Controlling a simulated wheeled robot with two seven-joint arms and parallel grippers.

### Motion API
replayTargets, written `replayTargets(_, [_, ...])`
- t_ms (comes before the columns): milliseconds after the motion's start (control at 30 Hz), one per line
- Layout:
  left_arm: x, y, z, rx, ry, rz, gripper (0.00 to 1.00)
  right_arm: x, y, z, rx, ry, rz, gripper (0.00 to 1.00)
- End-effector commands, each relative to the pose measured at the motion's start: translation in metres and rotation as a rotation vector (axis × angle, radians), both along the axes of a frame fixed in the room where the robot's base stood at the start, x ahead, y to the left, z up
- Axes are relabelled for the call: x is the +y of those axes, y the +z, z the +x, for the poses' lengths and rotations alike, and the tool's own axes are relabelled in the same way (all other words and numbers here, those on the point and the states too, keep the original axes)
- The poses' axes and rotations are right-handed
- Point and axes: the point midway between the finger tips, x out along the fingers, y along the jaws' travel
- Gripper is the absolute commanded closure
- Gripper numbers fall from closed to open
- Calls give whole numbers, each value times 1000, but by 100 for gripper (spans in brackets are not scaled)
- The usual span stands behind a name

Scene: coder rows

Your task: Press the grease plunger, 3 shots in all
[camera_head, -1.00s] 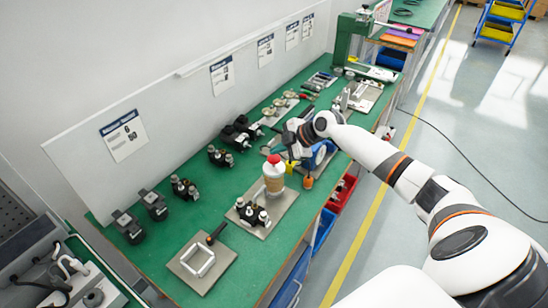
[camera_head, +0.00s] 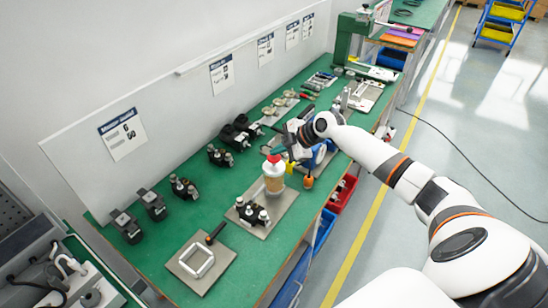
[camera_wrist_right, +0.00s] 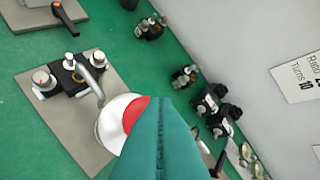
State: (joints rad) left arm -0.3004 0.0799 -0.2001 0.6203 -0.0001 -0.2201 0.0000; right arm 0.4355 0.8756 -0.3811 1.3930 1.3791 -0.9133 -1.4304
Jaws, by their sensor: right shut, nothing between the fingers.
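The grease pot (camera_head: 273,183) stands upright on a grey plate, with a tan body, a white upper part and a red plunger top (camera_head: 274,158). In the right wrist view the white part (camera_wrist_right: 111,122) and red top (camera_wrist_right: 134,114) show partly behind my fingers. My right gripper (camera_head: 268,149) is shut and empty, its teal fingers just above the red top. In the wrist view the shut fingers (camera_wrist_right: 160,102) cover part of it. I cannot tell whether they touch. My left gripper is not in view.
A black fixture with metal knobs (camera_head: 252,213) stands beside the pot on the same plate (camera_head: 283,208). A grey plate with a square frame (camera_head: 197,260) lies nearer. Several black blocks line the wall side. An orange-tipped item (camera_head: 308,182) stands right of the pot.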

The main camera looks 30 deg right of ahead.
Motion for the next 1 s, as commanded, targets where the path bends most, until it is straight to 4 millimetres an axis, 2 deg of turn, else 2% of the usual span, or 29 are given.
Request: replayTargets(1000, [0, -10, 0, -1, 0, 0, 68, 0, -10, 0, 1, 0, 1, 100])
